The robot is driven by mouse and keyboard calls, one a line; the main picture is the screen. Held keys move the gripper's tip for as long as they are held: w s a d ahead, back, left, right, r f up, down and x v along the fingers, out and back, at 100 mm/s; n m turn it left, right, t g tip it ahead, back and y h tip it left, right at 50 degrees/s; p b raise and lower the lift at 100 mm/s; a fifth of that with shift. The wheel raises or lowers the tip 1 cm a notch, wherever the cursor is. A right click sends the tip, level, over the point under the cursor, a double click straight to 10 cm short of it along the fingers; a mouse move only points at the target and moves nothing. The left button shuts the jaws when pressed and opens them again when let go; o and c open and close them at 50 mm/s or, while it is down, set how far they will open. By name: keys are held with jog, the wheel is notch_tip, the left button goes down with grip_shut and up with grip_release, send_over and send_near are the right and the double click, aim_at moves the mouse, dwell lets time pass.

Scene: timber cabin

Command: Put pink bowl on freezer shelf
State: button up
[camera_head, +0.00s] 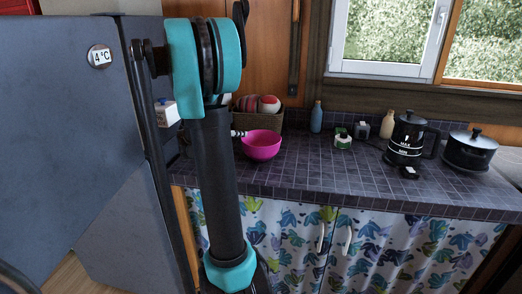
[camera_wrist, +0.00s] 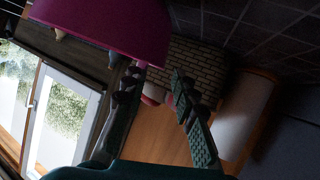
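The pink bowl (camera_head: 261,145) appears to stand upright on the dark tiled counter, just right of my arm. It also fills the upper left of the wrist view (camera_wrist: 105,25). My gripper (camera_wrist: 157,72) is open, its two fingers apart, with the tips close to the bowl's rim. I cannot tell whether they touch it. In the head view, a small part of my gripper (camera_head: 238,133) shows at the bowl's left edge, and my arm hides the rest. The grey fridge (camera_head: 65,120) with a 4°C display stands at the left. No freezer shelf is visible.
A woven basket (camera_head: 268,118) with round items stands behind the bowl. A blue bottle (camera_head: 316,117), a green-and-white item (camera_head: 343,139), a black kettle (camera_head: 407,140) and a dark pot (camera_head: 468,152) stand to the right. The counter's front middle (camera_head: 320,172) is clear.

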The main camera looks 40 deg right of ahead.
jog(key=shift+x, duration=2.8)
grip_shut()
jog(key=shift+s, duration=0.1)
